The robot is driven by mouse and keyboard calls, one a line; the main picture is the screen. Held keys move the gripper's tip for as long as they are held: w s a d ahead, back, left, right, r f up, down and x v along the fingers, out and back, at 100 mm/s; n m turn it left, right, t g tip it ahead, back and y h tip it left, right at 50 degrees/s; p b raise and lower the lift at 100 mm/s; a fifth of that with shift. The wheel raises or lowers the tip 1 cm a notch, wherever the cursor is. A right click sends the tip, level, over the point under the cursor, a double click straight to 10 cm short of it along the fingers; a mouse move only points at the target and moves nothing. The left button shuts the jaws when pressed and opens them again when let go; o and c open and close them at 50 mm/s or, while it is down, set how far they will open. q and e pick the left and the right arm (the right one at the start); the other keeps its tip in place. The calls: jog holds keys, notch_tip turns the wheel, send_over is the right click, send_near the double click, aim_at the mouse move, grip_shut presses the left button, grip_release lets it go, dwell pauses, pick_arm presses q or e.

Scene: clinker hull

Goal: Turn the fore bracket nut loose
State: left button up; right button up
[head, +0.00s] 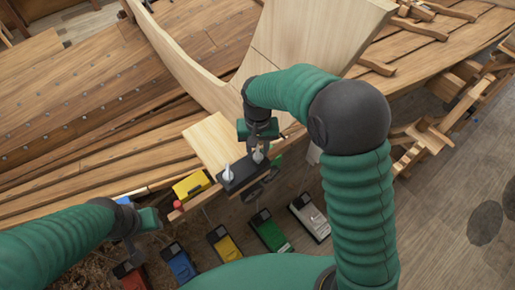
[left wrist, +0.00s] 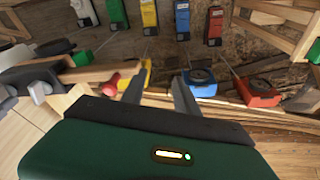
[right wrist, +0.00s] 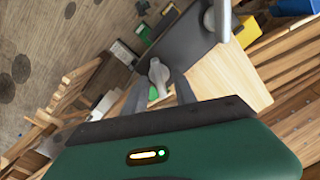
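A dark bracket plate (head: 240,175) sits at the edge of a pale wooden board (head: 212,142) and carries two pale grey wing nuts. One nut (head: 258,156) is under my right gripper (head: 260,143); the other nut (head: 228,174) stands free to its left. In the right wrist view the first nut (right wrist: 157,76) shows between the two fingertips, with gaps at its sides, so the gripper is open. Which nut is the fore one, I cannot tell. My left gripper (left wrist: 160,85) is open and empty, apart from the bracket, which shows at left in its wrist view (left wrist: 28,74).
A yellow block (head: 191,186) and a red-ended wooden bar (head: 177,210) are beside the bracket. Several coloured clamps or tools, including a green one (head: 270,232) and a blue one (head: 179,263), lie on the floor below. The planked hull (head: 70,110) fills the left.

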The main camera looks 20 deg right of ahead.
aim_at(258, 151)
jog(key=shift+r, duration=0.4)
notch_tip(258, 151, up, 16)
jog(key=b, duration=0.3)
jog(key=shift+f, duration=0.1)
